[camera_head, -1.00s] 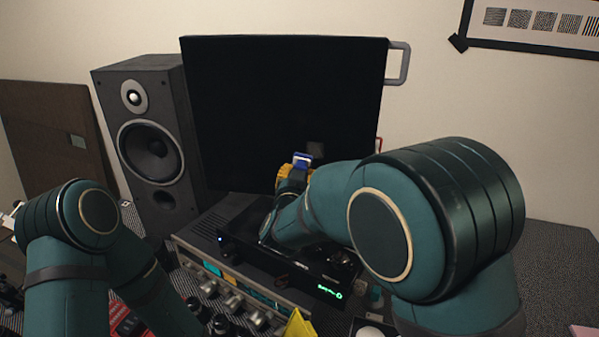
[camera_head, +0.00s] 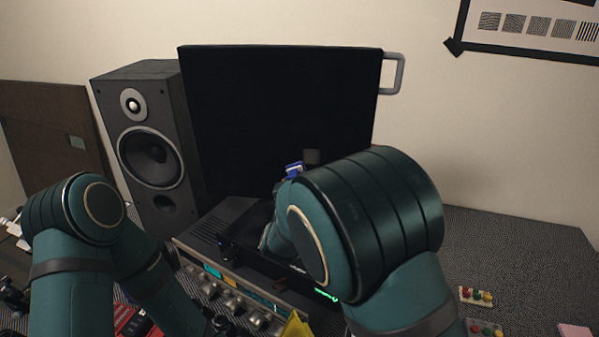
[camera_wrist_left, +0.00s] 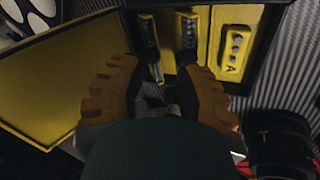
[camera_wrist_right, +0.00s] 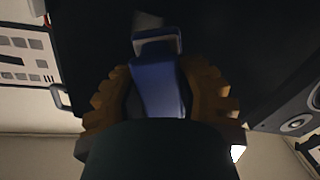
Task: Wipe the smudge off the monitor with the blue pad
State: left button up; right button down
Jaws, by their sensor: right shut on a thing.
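The monitor (camera_head: 270,110) stands at the back with a dark screen. A faint grey patch (camera_head: 312,157), probably the smudge, shows low on its right half. The blue pad (camera_head: 293,169) is just left of and below this patch. My right gripper (camera_wrist_right: 158,80) is shut on the blue pad (camera_wrist_right: 160,88), its orange fingers on both sides. The dark screen (camera_wrist_right: 235,50) lies beyond the pad; I cannot tell whether they touch. My right arm hides the gripper in the head view. My left gripper (camera_wrist_left: 163,75) is open and empty above a yellow-lined case (camera_wrist_left: 235,45).
A black speaker (camera_head: 148,140) stands left of the monitor. A receiver with knobs (camera_head: 225,290) and a black unit with green lights sit in front. Small button boxes (camera_head: 476,296) lie on the right of the table, where there is free room. A grey handle (camera_head: 400,72) juts from the monitor's right edge.

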pick_arm(q)
jog(key=shift+a+r+p, duration=0.1)
jog(key=shift+r+p, duration=0.2)
jog(key=shift+r, duration=0.25)
pick_arm(e)
jog(key=shift+r+n, duration=0.1)
jog(key=shift+n, duration=0.8)
jog(key=shift+w, duration=0.25)
jog(key=shift+w+d, duration=0.2)
jog(key=shift+w, duration=1.2)
jog(key=shift+w+d, duration=0.15)
jog(key=shift+w, duration=1.25)
jog(key=shift+w+d, duration=0.15)
jog(key=shift+w, duration=0.9)
pick_arm(q)
jog(key=shift+f+b, duration=0.65)
pick_arm(e)
jog(key=shift+s+d, duration=0.15)
jog(key=shift+d, duration=0.75)
jog(key=shift+s+d, duration=0.1)
jog(key=shift+d, duration=1)
